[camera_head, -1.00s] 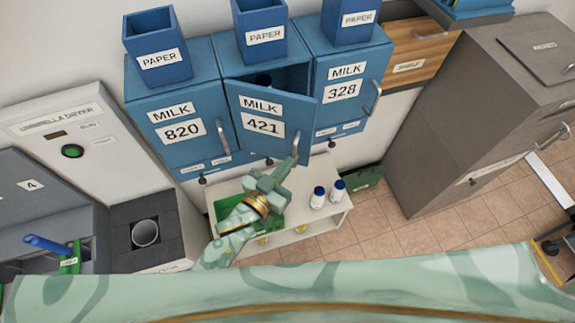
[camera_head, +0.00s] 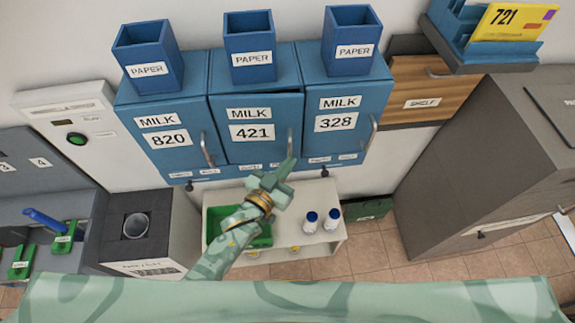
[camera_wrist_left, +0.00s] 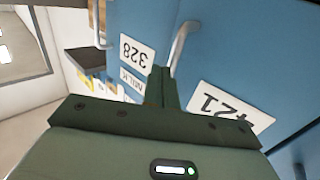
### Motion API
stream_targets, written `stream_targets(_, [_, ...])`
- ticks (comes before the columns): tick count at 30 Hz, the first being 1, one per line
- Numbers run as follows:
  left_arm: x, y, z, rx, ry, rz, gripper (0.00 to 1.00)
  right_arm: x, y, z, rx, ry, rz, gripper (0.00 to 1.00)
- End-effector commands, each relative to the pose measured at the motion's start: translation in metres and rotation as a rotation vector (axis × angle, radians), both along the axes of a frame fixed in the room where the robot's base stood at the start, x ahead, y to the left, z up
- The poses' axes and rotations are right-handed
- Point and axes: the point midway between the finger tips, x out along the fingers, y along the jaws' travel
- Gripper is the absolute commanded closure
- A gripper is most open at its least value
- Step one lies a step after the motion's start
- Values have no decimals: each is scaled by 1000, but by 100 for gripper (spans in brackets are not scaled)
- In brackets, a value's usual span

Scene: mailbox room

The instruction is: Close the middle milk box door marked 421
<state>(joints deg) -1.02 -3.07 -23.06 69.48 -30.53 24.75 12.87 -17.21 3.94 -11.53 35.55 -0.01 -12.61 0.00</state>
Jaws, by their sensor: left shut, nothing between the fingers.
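The blue middle milk box door marked 421 (camera_head: 250,140) sits nearly flush with its neighbours in the head view; a thin dark gap shows along its top edge. Its metal handle (camera_head: 290,143) is on the right side. My left gripper (camera_head: 287,168) is shut and empty, its fingertips by the lower end of the handle. In the left wrist view the shut fingers (camera_wrist_left: 160,88) point at the door, near the handle (camera_wrist_left: 184,45), with the 421 label (camera_wrist_left: 228,105) upside down to the right. Whether they touch the door is unclear. My right gripper is not in view.
Milk doors 820 (camera_head: 167,139) and 328 (camera_head: 338,122) flank it, both shut. Blue paper holders (camera_head: 249,46) stand on top. A grey cabinet (camera_head: 480,160) stands right.

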Motion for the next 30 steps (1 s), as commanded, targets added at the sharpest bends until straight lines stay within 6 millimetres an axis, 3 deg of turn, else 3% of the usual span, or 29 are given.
stream_targets(12, [19,-8,-1,0,0,0,100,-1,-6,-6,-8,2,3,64])
stream_targets(30, [20,-7,0,1,1,0,100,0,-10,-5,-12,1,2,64])
